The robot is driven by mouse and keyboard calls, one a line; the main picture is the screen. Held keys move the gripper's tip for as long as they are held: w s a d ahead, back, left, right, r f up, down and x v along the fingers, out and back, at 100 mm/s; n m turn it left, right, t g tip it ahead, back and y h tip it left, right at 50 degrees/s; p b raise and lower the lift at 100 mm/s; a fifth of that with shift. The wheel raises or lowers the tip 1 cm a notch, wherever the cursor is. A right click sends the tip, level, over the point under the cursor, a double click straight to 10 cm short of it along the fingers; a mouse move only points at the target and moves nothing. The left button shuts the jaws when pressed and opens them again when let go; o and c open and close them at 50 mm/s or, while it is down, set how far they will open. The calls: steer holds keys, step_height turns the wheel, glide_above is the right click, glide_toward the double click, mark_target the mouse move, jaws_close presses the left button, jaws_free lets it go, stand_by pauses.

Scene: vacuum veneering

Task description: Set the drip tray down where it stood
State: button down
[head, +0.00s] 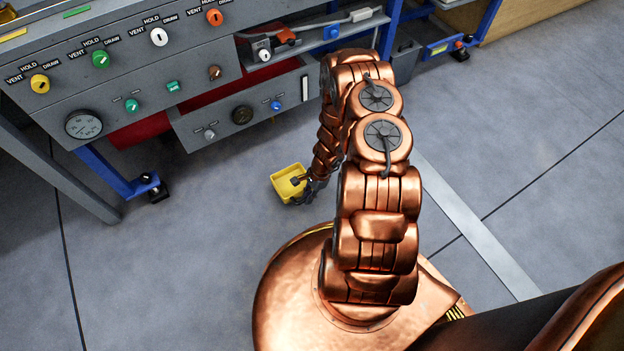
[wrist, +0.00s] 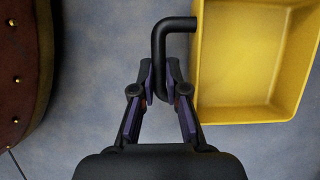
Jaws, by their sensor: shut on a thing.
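The drip tray is a small yellow open box. It shows in the head view (head: 287,183) low in front of the bench, and in the wrist view (wrist: 198,70) at the upper right. A black bent handle (wrist: 175,24) sticks out from the tray's side. My gripper (wrist: 165,85) is shut on this handle, with the purple-lined fingers on both sides of it. In the head view my gripper (head: 308,190) is partly hidden by my arm. The tray looks empty and about level. I cannot tell whether its underside touches the floor.
A grey bench front with coloured valve knobs (head: 159,37) and a pressure gauge (head: 84,124) stands behind. A grey drawer (head: 240,112) juts out at its lower part. A blue bench leg (head: 115,175) stands at left. The grey floor (head: 200,240) around the tray is clear.

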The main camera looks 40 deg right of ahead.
steer(key=w+d+b, duration=0.1)
steer(key=w+d, duration=0.1)
steer(key=w+d+b, duration=0.2)
steer(key=w+d+f+b, duration=0.1)
steer(key=w+d, duration=0.1)
steer(key=shift+w+d+b, duration=0.15)
steer(key=shift+w+b, duration=0.2)
steer(key=shift+w+d, duration=0.35)
steer(key=shift+w+d+f+b, duration=0.1)
steer(key=shift+d+f+b, duration=0.1)
steer(key=shift+b, duration=0.15)
step_height(320, 180, down, 3)
steer(key=shift+a+f+b, duration=0.1)
steer(key=shift+b, duration=0.9)
steer(key=c, duration=1.2)
jaws_free()
